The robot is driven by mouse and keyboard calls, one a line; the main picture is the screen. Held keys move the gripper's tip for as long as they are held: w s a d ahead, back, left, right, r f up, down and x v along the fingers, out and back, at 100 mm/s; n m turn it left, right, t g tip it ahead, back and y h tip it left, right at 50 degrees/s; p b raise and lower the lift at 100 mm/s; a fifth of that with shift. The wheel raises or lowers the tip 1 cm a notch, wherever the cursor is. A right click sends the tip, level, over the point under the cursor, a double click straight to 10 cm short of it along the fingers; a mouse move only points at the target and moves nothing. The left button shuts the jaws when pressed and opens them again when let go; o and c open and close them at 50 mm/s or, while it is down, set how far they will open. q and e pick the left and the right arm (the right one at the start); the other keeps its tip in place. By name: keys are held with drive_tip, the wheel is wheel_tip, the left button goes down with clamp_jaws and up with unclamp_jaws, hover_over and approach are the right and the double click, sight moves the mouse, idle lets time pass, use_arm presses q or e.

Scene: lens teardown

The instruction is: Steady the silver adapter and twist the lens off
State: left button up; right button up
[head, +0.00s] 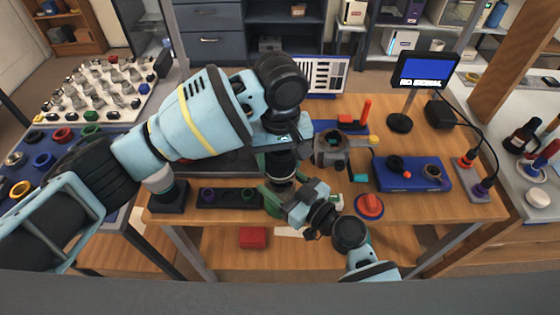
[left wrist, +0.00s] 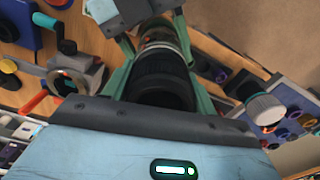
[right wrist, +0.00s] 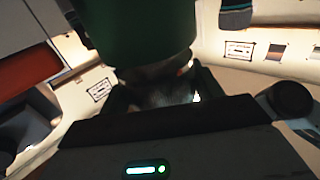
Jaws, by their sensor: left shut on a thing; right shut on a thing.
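The black lens (head: 281,165) is upright above the front of the wooden bench; its ribbed barrel (left wrist: 160,75) fills the middle of the left wrist view. My left gripper (head: 280,155) comes down from above, shut on the lens with a green finger on each side. My right gripper (head: 286,196) comes from the front, lower down, shut on the silver adapter (right wrist: 165,92) at the lens's lower end. In the right wrist view the adapter is dim between the fingers, below a large dark green cylinder (right wrist: 145,25). In the head view the adapter is mostly hidden by the grippers.
A dark tray with round wells (head: 225,197) lies left of the lens. A grey ring-shaped fixture (head: 331,148), a red round knob (head: 369,206) and a blue box (head: 412,175) stand to the right. A small screen (head: 425,70) stands at the back right.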

use_arm(q)
drive_tip(key=shift+r, duration=1.65)
use_arm(e)
drive_tip(key=o, duration=1.4)
drive_tip(key=shift+c, duration=0.2)
drive_tip(key=r+v, duration=0.2)
drive_tip(key=v, duration=0.7)
use_arm(q)
drive_tip(key=shift+s, duration=0.1)
use_arm(e)
drive_tip(key=shift+s, duration=0.15)
